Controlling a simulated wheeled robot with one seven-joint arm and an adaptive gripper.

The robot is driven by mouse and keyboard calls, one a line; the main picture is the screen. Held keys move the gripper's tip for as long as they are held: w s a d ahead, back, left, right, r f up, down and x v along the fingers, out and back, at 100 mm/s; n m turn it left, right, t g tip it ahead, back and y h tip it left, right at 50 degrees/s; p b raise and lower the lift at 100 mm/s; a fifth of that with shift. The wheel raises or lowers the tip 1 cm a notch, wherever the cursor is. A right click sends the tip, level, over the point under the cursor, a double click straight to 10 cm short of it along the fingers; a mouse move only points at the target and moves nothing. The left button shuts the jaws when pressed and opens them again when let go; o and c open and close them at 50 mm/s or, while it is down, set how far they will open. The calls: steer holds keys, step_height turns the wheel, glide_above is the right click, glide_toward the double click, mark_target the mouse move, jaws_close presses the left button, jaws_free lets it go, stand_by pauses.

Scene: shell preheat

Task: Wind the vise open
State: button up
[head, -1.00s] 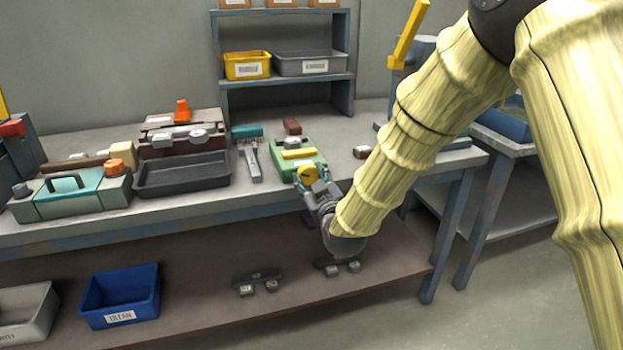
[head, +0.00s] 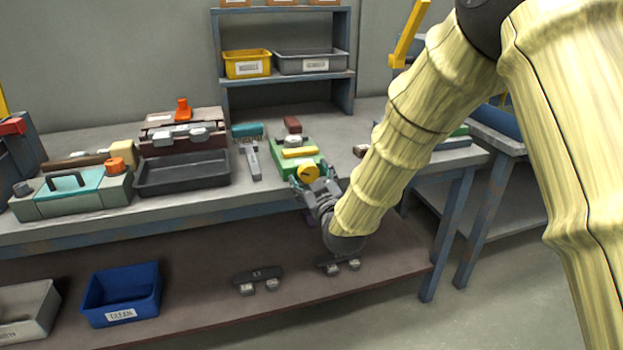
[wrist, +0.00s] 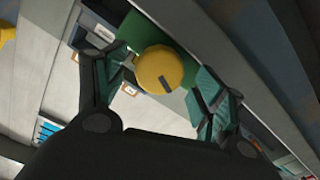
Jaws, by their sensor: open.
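The vise (head: 312,161) is green with a yellow block on top and stands at the front edge of the bench. Its round yellow knob (head: 308,173) faces me; in the wrist view the knob (wrist: 158,68) shows a dark mark on its face. My gripper (head: 313,181) is at the knob, in front of the vise. In the wrist view my gripper (wrist: 167,76) is open, with one finger on each side of the knob and gaps visible. The vise body is mostly hidden behind the knob in that view.
A grey tray (head: 183,187) and a teal-topped toolbox (head: 72,192) stand left of the vise. A grey tool (head: 254,163) lies close beside it. Below are a shelf (head: 200,305) and a blue bin (head: 122,290). A small brown block (head: 361,151) lies to the right.

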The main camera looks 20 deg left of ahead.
steer(key=shift+s, duration=0.1)
steer(key=v, duration=1.2)
